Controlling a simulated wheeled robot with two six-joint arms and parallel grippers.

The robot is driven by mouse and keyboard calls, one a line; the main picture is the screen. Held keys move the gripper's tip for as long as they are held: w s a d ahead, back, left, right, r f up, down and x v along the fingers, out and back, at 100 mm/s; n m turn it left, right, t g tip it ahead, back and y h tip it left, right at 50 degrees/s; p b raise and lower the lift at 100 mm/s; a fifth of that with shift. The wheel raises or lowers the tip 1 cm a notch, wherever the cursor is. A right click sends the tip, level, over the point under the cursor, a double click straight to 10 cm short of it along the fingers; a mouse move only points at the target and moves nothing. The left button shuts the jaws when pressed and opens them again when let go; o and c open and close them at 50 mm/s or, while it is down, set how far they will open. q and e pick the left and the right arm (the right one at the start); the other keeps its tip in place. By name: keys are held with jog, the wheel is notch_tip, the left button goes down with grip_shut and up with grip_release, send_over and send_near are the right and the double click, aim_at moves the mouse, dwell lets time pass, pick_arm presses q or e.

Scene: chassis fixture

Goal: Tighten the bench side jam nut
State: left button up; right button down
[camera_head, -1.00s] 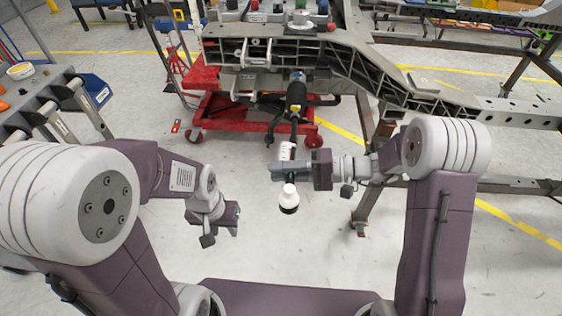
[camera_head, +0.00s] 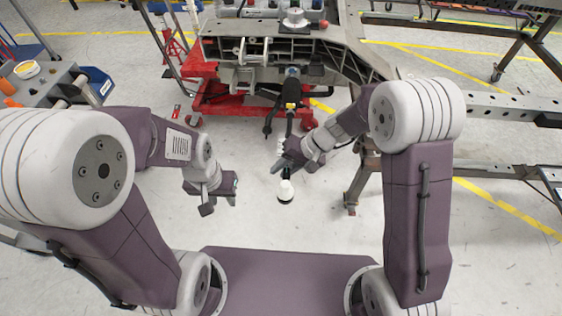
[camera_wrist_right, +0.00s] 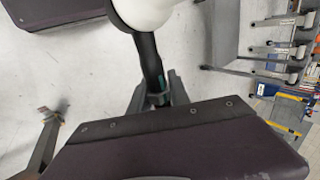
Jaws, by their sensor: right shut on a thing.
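My right gripper (camera_head: 284,166) is shut on a tool (camera_head: 286,190) with a dark shaft and a white, rounded, black-tipped end. In the right wrist view, the shaft runs between the fingers (camera_wrist_right: 163,92) and the white end (camera_wrist_right: 145,12) is cut off at the top. The tool is in front of the chassis, below a dark hanging rod assembly (camera_head: 291,95) with a yellow band. The jam nut is too small to make out. My left gripper (camera_head: 234,187) hangs over the floor left of the tool, apart from it; its finger opening is unclear.
The chassis frame (camera_head: 345,58) stands ahead above a red wheeled jack (camera_head: 225,107). A steel frame leg (camera_head: 357,187) and a perforated beam (camera_head: 505,108) are on the right. A cart with a blue bin (camera_head: 97,83) is at left. The floor before me is clear.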

jog(key=shift+h+p, duration=0.4)
jog(key=shift+p, duration=0.15)
jog(key=shift+d, duration=0.1)
jog(key=c, duration=1.2)
grip_release()
jog(key=shift+r, duration=0.1)
jog(key=p+v, duration=0.2)
jog(key=v, duration=0.7)
jog(key=shift+p, duration=0.3)
